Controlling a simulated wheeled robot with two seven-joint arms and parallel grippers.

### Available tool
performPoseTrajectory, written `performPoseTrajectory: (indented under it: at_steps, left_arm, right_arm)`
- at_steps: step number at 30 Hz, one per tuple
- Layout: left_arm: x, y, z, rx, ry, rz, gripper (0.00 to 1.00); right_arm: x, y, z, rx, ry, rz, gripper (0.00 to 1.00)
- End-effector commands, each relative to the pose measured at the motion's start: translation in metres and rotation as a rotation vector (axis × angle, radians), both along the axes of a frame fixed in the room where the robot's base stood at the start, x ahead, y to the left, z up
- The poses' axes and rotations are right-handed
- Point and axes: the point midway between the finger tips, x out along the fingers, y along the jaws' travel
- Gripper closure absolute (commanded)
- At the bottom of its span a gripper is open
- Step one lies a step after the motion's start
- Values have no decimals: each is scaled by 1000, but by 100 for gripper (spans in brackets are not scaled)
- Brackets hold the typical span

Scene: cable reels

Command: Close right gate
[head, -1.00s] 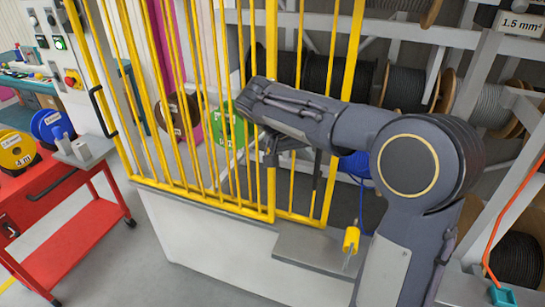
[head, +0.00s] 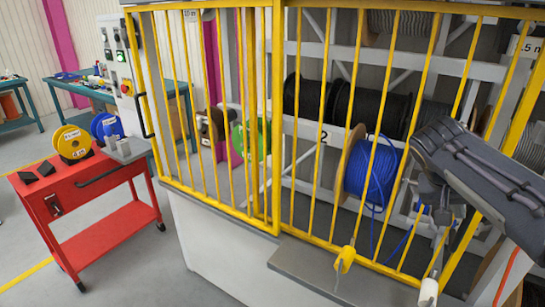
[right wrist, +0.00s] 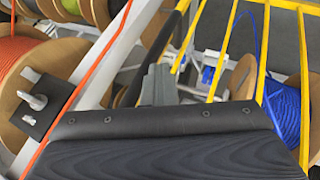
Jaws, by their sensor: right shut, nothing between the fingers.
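The right gate (head: 345,100) is a yellow barred panel in front of the reel shelves in the head view. It now spans from the left gate (head: 200,195) to a thick yellow upright (head: 517,115) at the right. My right gripper (head: 436,205) is shut and empty at the right part of this gate, partly hidden by its wrist. In the right wrist view the grey fingers (right wrist: 160,85) are beside a dark bar (right wrist: 160,38), with yellow bars to their right. I cannot tell whether they touch it. My left gripper is out of view.
A blue cable reel (head: 372,175) stands behind the bars.

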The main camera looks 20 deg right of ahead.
Motion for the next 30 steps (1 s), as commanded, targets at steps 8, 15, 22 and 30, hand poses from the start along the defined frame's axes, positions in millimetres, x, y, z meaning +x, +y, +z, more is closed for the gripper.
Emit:
performPoseTrajectory:
  at_steps: [8,15,22,30]
  left_arm:
    - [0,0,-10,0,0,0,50]
    - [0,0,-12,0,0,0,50]
    - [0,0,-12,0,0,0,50]
    - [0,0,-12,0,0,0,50]
  right_arm:
    - [-52,-44,-1,-1,0,-6,100]
    - [-71,-61,0,-1,0,-3,100]
    - [-75,-65,1,-3,2,-3,100]
    - [-76,-65,1,-4,3,-6,100]
